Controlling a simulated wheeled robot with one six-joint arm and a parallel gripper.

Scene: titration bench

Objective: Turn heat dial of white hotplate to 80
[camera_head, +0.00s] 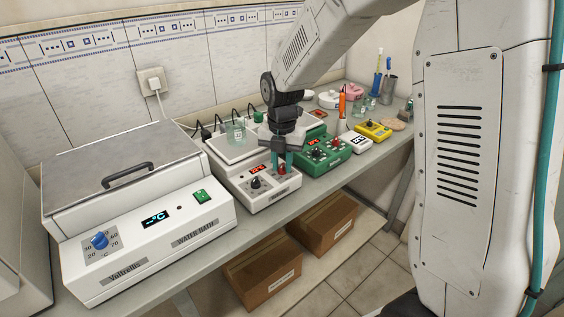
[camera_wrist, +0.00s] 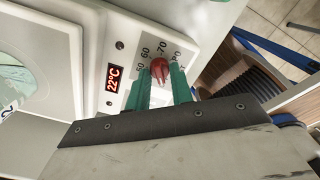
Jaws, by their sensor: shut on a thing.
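The white hotplate (camera_head: 228,178) stands to the right of the water bath, with a beaker (camera_head: 236,134) on its top. Its red display (camera_wrist: 114,79) reads 22°C in the wrist view. The red heat dial (camera_wrist: 160,67) has numbers around it; 60, 70 and 80 show, partly hidden by my fingers. My gripper (camera_wrist: 160,80) is shut on the red dial, with one teal finger on each side. In the head view my gripper (camera_head: 282,160) comes down from above onto the dial at the panel's right. The dial's exact setting is hard to read. A black dial (camera_head: 255,183) sits to its left.
The water bath (camera_head: 145,225) with a blue knob stands at left. A green hotplate (camera_head: 325,150), a white device (camera_head: 356,142) and a yellow device (camera_head: 373,130) stand close on the right. Boxes (camera_head: 262,272) lie below the bench's front edge.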

